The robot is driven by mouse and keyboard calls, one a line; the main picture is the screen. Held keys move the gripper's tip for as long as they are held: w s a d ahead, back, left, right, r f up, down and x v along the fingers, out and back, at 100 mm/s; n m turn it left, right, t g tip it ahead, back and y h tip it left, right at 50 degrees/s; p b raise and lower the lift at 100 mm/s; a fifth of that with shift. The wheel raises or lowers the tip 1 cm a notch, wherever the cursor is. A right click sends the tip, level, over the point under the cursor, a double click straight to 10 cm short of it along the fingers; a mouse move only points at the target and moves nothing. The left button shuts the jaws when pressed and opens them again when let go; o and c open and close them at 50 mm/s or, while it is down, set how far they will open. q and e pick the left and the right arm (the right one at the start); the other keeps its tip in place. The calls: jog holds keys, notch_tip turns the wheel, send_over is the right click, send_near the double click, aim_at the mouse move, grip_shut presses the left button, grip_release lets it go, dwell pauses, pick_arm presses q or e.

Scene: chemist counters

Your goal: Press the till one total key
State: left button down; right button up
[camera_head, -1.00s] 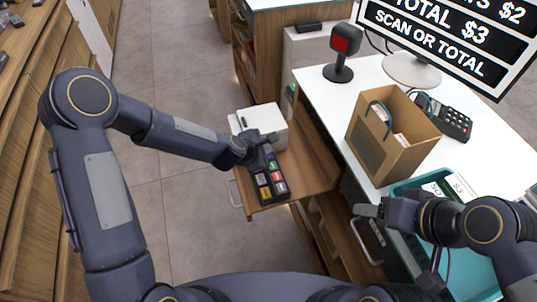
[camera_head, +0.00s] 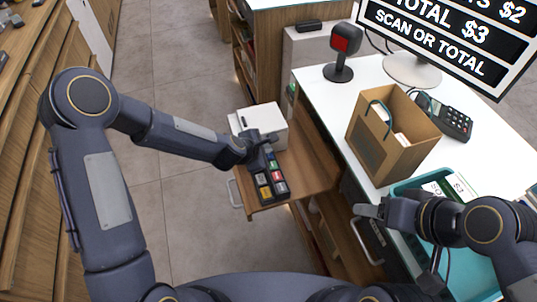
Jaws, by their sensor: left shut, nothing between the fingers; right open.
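The till keypad (camera_head: 277,191), a dark block with several coloured keys, sits on a wooden shelf (camera_head: 312,172) beside the white counter. Yellow, red and grey keys show at its near end, and green and blue keys show farther back. My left gripper (camera_head: 262,158) is shut and empty over the far end of the keypad and hides part of it. I cannot tell whether its tips touch a key. My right gripper (camera_head: 362,211) is open and empty near the counter's front edge. The screen (camera_head: 450,38) reads "TOTAL $3" and "SCAN OR TOTAL".
A white printer-like box (camera_head: 266,119) stands behind the keypad. On the counter are a paper bag (camera_head: 385,150), a card terminal (camera_head: 444,118), a scanner (camera_head: 341,55) and a teal tray (camera_head: 404,186) holding price cards. Open floor lies left of the shelf.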

pick_arm(q)
jog(key=shift+f+b, duration=0.35)
jog(key=shift+b, duration=0.05)
jog(key=shift+f+b, duration=0.45)
jog(key=shift+b, duration=0.05)
dwell(0.5)
jog(key=shift+r, duration=0.15)
jog(key=shift+r+p, duration=0.55)
jog(key=shift+r, duration=0.15)
notch_tip(320, 180, up, 5)
jog(key=p, duration=0.4)
dwell(0.4)
dwell(0.5)
